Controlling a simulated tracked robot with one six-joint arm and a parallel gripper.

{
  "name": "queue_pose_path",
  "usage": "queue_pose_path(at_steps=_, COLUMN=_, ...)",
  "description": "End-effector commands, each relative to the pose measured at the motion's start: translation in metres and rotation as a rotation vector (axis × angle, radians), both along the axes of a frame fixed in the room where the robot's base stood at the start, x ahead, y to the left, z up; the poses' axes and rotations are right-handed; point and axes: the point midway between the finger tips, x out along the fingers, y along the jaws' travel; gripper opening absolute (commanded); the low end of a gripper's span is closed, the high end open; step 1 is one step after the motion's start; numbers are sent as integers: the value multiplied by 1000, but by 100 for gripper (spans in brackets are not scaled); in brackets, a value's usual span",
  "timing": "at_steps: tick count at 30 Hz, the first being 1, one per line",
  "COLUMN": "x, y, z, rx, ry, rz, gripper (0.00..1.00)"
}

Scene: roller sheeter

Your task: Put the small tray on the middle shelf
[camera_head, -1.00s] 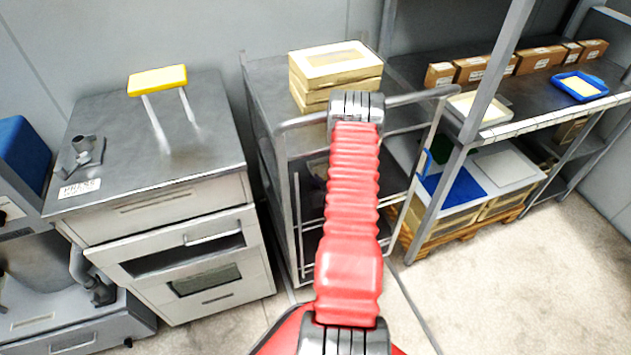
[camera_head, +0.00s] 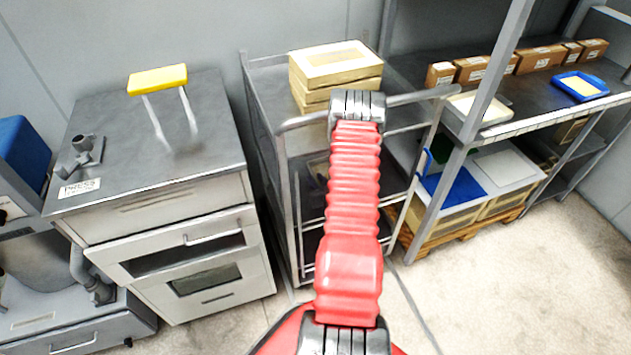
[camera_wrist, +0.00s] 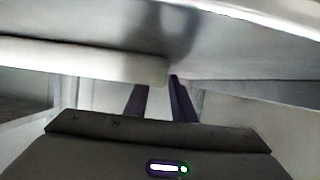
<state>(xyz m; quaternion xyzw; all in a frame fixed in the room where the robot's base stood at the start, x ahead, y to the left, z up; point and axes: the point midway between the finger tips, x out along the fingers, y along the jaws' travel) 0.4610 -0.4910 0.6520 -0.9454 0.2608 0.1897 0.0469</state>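A small blue tray (camera_head: 580,86) with a pale filling lies on the upper level of the right-hand rack. A pale, shallow tray (camera_head: 480,108) lies near that level's front left corner, partly behind the upright. I cannot tell which one the task means. My red arm reaches over the wheeled cart, and my gripper is hidden behind it in the head view. In the wrist view my gripper (camera_wrist: 158,102) has two dark fingers apart, with a visible gap between them. A pale slab (camera_wrist: 80,62) lies across the left finger's tip; I cannot tell whether they touch.
Cream boxes (camera_head: 335,65) are stacked on the cart (camera_head: 265,75). The rack (camera_head: 545,65) carries several brown cartons (camera_head: 540,60), with crates below. A grey cabinet (camera_head: 150,130) with a yellow-topped handle stands left. Floor is clear at lower right.

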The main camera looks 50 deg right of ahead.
Motion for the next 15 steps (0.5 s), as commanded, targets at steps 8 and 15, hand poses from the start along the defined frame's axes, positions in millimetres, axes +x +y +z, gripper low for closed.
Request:
queue_pose_path(at_steps=8, x=-28, y=16, z=13, rx=1, ry=0, rz=-3, gripper=23)
queue_pose_path(at_steps=15, x=-61, y=35, z=29, rx=1, ry=0, rz=-4, gripper=23)
